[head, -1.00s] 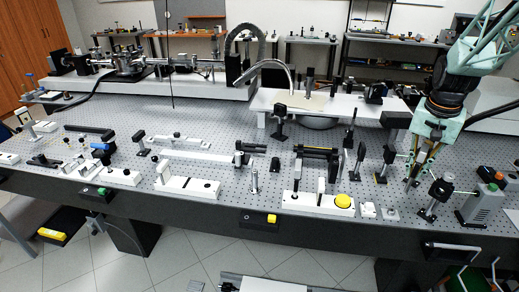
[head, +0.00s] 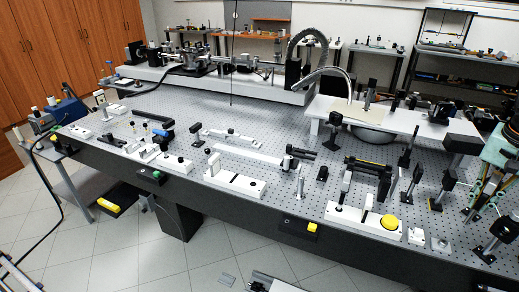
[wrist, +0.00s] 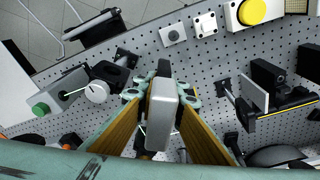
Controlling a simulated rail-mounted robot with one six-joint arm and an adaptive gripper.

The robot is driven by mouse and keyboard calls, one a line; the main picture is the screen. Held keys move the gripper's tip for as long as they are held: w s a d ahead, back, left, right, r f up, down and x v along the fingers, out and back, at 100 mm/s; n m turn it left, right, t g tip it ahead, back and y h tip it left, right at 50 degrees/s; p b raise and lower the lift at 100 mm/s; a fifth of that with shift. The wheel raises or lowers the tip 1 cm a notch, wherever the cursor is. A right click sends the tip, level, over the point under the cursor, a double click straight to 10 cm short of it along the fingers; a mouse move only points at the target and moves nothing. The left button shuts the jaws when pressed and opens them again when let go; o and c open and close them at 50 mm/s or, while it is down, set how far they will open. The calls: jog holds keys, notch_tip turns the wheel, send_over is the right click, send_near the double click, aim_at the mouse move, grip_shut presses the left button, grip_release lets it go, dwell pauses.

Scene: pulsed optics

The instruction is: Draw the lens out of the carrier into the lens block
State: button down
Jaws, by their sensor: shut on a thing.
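My gripper (wrist: 163,92) is shut on a grey, smooth, upright piece (wrist: 164,118) with a dark upper part. The piece stands between the two brown-sided fingers above the perforated table. In the head view my gripper (head: 482,196) is at the right edge, partly cut off, over the table's right end; the held piece cannot be made out there. I cannot tell from its shape whether the held piece is the lens or its carrier. Neither the lens nor the lens block can be identified for sure.
A white base with a yellow button (head: 390,222) stands left of my gripper. Small pale plates (wrist: 173,34) lie near it. Dark post mounts (head: 500,232) stand close by. A grey box with a green knob (wrist: 40,109) is left in the wrist view.

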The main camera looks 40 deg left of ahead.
jog(key=a+n+p, duration=0.5)
jog(key=a+n, duration=0.1)
jog(key=a, duration=3)
jog(key=s+a+n+p, duration=0.2)
jog(key=s+a, duration=0.3)
jog(key=a, duration=0.6)
jog(key=s+a+n+y+p, duration=0.1)
jog(key=s+a, duration=0.5)
jog(key=a, duration=0.6)
jog(key=s+a+n+p, duration=0.2)
jog(key=s+a, duration=0.4)
jog(key=a, duration=0.5)
jog(key=shift+s+a+r+n+y+p, duration=0.15)
jog(key=shift+s+a+n+y+p, duration=0.05)
jog(key=shift+a+n+y+p, duration=0.1)
jog(key=shift+d+f, duration=0.1)
jog(key=shift+f, duration=0.1)
jog(key=shift+f+b, duration=1.45)
jog(key=shift+f, duration=1.15)
jog(key=shift+f+b, duration=0.5)
jog(key=shift+f, duration=0.45)
